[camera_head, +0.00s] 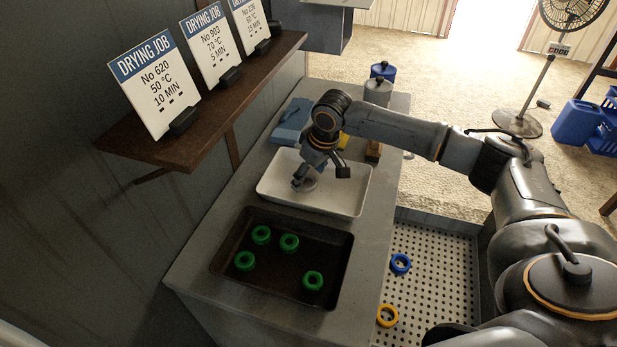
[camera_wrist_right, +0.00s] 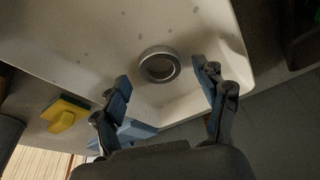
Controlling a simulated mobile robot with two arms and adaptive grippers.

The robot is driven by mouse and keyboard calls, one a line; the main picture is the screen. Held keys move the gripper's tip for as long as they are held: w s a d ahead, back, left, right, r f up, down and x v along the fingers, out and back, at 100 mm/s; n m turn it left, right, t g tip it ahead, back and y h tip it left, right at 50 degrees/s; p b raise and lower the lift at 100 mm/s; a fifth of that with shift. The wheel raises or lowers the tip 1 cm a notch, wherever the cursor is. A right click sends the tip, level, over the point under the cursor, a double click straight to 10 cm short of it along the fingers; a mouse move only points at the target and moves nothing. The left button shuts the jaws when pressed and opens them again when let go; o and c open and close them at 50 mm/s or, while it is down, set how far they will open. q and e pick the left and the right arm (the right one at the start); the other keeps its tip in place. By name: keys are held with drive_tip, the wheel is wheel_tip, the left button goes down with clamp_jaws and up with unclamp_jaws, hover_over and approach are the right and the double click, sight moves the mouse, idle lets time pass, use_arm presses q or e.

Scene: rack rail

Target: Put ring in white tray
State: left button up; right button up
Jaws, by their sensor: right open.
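A grey metal ring (camera_head: 308,184) lies flat in the white tray (camera_head: 345,205), toward the tray's left part in the head view. In the right wrist view the ring (camera_wrist_right: 160,65) rests on the pale tray floor (camera_wrist_right: 100,30), near a corner of the tray. My right gripper (camera_head: 301,176) is over the tray, right by the ring, and partly hides it in the head view. Its fingers are spread and hold nothing. In the wrist view the ring shows in the gap between the fingertips, touching neither. My left gripper is not in view.
A dark tray (camera_head: 228,268) with several green rings stands in front of the white tray. A blue ring (camera_head: 400,263) and a yellow ring (camera_head: 387,315) lie on a perforated surface to the right. A shelf (camera_head: 215,105) with sign cards juts out at left.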

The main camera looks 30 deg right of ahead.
drive_tip(key=a+v, duration=0.1)
drive_tip(key=v, duration=1)
drive_tip(key=shift+d+b, duration=0.4)
drive_tip(key=shift+d, duration=0.1)
